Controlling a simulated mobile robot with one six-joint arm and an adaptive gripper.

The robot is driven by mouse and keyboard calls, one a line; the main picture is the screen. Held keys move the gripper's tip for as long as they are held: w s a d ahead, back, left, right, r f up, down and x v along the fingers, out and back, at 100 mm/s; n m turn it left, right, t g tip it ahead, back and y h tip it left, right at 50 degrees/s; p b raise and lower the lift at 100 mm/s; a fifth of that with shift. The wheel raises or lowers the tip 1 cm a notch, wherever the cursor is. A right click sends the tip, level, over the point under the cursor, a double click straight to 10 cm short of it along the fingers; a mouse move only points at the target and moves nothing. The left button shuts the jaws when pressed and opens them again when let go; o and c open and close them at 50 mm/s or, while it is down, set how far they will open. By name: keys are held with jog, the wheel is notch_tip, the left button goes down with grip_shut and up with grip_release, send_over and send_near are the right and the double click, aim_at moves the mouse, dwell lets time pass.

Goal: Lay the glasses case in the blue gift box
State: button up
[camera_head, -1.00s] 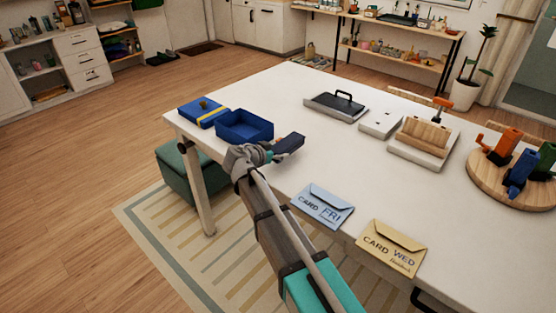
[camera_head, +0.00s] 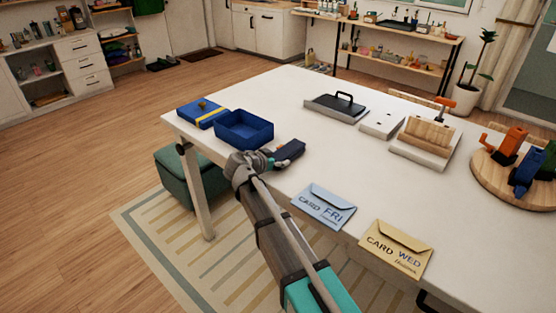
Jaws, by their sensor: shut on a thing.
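The blue gift box (camera_head: 243,139) stands open on the white table near its left end, and its visible inside is empty. The dark glasses case (camera_head: 290,149) is at the end of my gripper (camera_head: 272,160), just right of and nearer than the box. My gripper is shut on the case; the fingers are partly hidden by the wrist. I cannot tell whether the case touches the table. The blue lid (camera_head: 202,112) with a yellow band lies left of the box.
On the white table (camera_head: 290,97) are a blue FRI envelope (camera_head: 325,205), a yellow WED envelope (camera_head: 395,248), a dark tray with a handle (camera_head: 337,107), a wooden block stand (camera_head: 424,140) and a round wooden board (camera_head: 490,187). A green stool (camera_head: 185,180) stands below the left end.

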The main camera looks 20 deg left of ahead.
jog(key=shift+f, duration=0.15)
jog(key=o, duration=1)
jog(key=shift+p+v, duration=2.55)
jog(key=shift+v, duration=4.35)
jog(key=shift+w+a, duration=0.1)
